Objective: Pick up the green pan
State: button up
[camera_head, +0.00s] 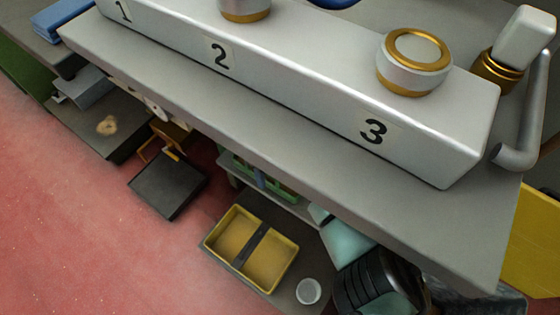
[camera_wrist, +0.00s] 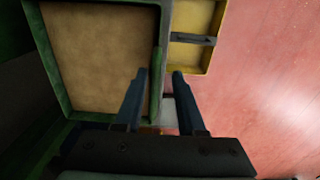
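The green pan (camera_wrist: 51,58) fills the upper left of the wrist view. It is square, with a raised green rim and a tan inside. In the head view the green pan (camera_head: 284,190) shows only in part, on a shelf under the grey bench. My gripper (camera_wrist: 160,73) is open, its two dark blue fingers apart. The right wall of the pan runs up between the fingers in the picture. I see no finger clearly closed on that wall, and I cannot tell how deep the fingers reach.
A yellow divided tray (camera_head: 293,262) lies lower down; it also shows in the wrist view (camera_wrist: 208,68). A white cup (camera_head: 308,291) stands beside it. The grey bench (camera_head: 440,225) overhangs the shelf. A black tray (camera_head: 167,188) is at the left. Red floor (camera_head: 90,235) is free.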

aim_at(267, 181)
jog(key=f+b, duration=0.2)
jog(key=f, duration=0.1)
jog(key=f+b, duration=0.1)
jog(key=f, duration=0.1)
jog(key=shift+w+f+b, duration=0.15)
jog(key=shift+w+b, duration=0.15)
grip_shut()
